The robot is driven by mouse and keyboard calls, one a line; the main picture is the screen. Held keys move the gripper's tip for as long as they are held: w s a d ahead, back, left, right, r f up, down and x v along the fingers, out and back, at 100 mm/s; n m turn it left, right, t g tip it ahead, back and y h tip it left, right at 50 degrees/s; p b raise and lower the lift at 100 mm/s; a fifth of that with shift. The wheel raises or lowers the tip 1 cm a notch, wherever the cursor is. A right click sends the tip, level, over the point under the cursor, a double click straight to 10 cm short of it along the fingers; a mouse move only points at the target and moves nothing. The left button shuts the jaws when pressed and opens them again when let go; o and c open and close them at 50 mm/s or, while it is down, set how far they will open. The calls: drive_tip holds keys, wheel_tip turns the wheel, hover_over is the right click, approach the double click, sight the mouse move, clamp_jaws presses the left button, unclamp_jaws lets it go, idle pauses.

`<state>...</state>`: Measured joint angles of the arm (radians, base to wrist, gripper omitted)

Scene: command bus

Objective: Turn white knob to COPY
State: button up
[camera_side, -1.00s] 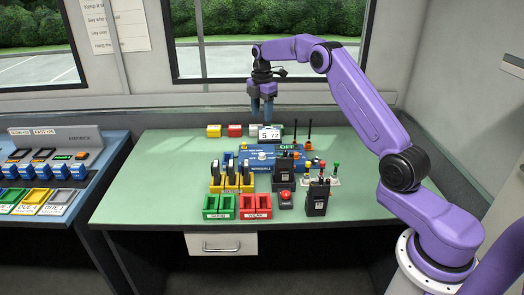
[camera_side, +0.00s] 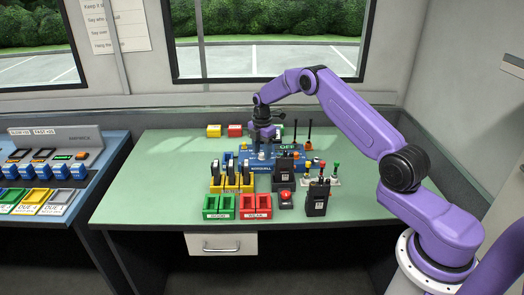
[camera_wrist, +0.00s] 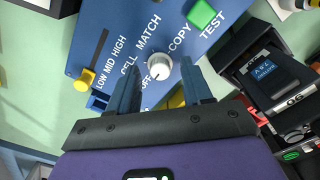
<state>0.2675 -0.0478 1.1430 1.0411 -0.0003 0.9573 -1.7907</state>
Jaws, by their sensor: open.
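The white knob (camera_wrist: 160,67) sits on a blue panel (camera_wrist: 115,28) marked OFF, CELL, MATCH, COPY and TEST. In the wrist view it lies just ahead of and between my fingertips. A line on the knob's face is too small to read surely. My gripper (camera_wrist: 159,75) is open, with one blue finger on each side of the knob and visible gaps to both. The side view shows my gripper (camera_side: 263,140) lowered over the panel, with the knob (camera_side: 262,155) just under the fingers. Whether the fingers touch the knob is not clear.
A yellow slider (camera_wrist: 85,78) is left of the knob and a green button (camera_wrist: 201,14) beyond it. Black radios (camera_side: 317,196) stand nearby at right. A yellow rack (camera_side: 231,183) and red trays (camera_side: 257,205) are in front. The table's left side is clear.

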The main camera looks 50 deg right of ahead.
drive_tip(key=shift+f, duration=0.15)
clamp_jaws()
